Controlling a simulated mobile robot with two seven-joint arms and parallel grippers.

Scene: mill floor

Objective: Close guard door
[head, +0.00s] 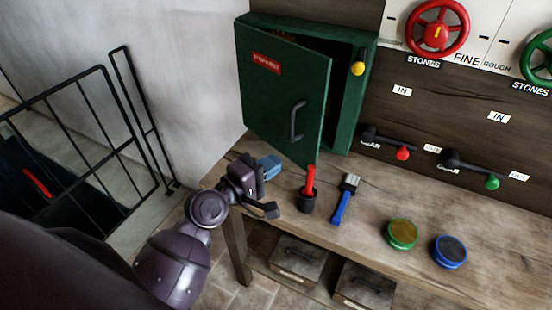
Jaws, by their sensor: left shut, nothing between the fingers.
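A green metal cabinet (355,95) stands at the back of the workbench. Its green door (285,95), with a red label and a dark pull handle (297,120), is hinged on the left and stands ajar. A dark gap shows between the door's right edge and the cabinet frame. My left gripper (268,208) is shut and empty over the bench's left end, below and in front of the door, apart from the handle. My right gripper is out of view.
On the workbench (375,215) lie a red-handled tool in a dark cup (308,193), a blue-handled brush (345,200), a blue object (268,166) near my gripper, and green (402,233) and blue (449,251) round tins. Levers (385,143) project right of the cabinet. A black railing (85,140) stands left.

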